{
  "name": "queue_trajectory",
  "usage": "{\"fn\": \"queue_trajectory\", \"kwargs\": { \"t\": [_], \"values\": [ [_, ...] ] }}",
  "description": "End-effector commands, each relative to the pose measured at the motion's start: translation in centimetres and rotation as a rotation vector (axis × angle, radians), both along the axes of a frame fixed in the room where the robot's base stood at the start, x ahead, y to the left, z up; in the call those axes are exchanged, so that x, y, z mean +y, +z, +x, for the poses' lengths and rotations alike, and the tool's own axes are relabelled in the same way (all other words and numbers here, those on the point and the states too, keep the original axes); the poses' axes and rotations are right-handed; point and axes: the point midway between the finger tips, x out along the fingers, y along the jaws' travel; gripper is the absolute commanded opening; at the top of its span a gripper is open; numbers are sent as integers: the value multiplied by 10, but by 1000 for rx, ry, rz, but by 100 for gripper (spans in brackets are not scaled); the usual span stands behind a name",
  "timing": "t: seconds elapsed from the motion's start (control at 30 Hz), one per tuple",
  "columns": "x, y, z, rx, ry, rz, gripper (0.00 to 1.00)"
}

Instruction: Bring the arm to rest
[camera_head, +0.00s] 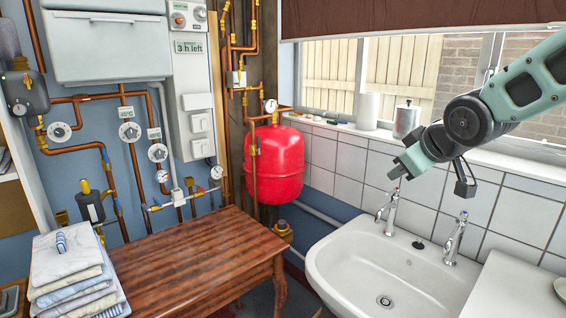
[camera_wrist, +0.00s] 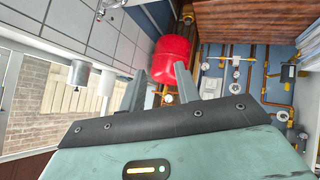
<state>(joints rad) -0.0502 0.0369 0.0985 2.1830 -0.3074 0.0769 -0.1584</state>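My arm (camera_head: 520,90) reaches in from the upper right in the head view. My gripper (camera_head: 399,168) hangs in the air above the back edge of the sink, in front of the tiled wall. In the wrist view my gripper (camera_wrist: 161,80) shows two grey fingers standing apart, with nothing held between them. The red tank (camera_wrist: 172,52) shows beyond the fingers, well away from them.
A white sink (camera_head: 390,275) with two taps (camera_head: 391,212) lies below my gripper. A metal canister (camera_head: 406,119) and a white cylinder (camera_head: 368,111) stand on the windowsill. A wooden table (camera_head: 190,262) and folded cloths (camera_head: 75,275) are at left. The red tank (camera_head: 275,163) hangs by pipes.

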Motion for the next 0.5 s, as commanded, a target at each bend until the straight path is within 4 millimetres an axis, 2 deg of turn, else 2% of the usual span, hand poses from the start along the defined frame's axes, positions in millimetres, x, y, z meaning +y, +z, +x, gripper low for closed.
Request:
{"fn": "queue_trajectory", "kwargs": {
  "t": [0.03,0.1,0.17,0.23,0.3,0.4,0.5],
  "values": [
    [26,-18,-25,77,20,17,33],
    [53,-41,-62,186,37,34,33],
    [74,-60,-96,281,51,40,33],
    [93,-80,-139,395,66,36,33],
    [106,-97,-183,502,79,22,33],
    [116,-116,-240,640,89,-10,33],
    [117,-128,-285,745,94,-45,33]
  ]
}}
